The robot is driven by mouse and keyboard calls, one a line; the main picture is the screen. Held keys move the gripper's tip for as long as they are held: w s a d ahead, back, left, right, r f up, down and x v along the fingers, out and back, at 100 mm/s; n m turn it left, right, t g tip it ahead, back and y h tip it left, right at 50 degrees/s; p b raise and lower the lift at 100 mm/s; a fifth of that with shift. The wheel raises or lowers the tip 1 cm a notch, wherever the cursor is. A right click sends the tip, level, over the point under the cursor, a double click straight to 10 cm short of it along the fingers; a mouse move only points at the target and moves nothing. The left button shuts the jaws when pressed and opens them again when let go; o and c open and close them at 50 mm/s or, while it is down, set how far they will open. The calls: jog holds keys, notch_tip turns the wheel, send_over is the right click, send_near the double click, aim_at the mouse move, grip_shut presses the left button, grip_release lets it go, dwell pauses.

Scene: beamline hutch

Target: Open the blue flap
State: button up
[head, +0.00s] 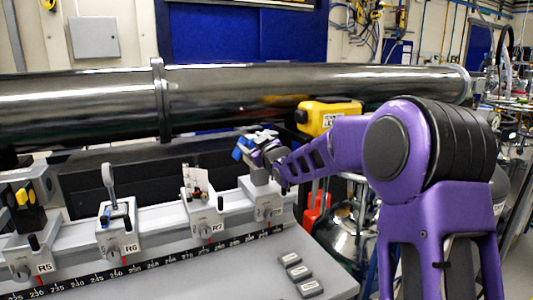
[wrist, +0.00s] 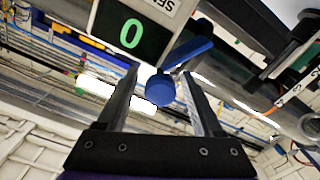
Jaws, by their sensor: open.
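The blue flap (head: 243,148) shows in the head view as a small blue shape at the top of the rightmost rail mount, partly hidden by my gripper (head: 264,150). In the wrist view the flap (wrist: 190,56) is a flat blue tilted strip just beyond the fingertips, with a round blue part (wrist: 161,87) at its lower end. My gripper (wrist: 158,72) is open, and the round part appears between its two fingers. I cannot tell whether either finger touches it.
A display with a green 0 (wrist: 131,33) is near the flap in the wrist view. A long metal pipe (head: 300,92) runs behind. Mounts labelled R7 (head: 205,217) and R6 (head: 117,235) stand along the rail to the left. A yellow device (head: 329,117) sits behind my arm.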

jog(key=v, duration=1.5)
jog(key=shift+s, duration=0.4)
jog(key=shift+d, duration=0.1)
jog(key=shift+c, duration=0.3)
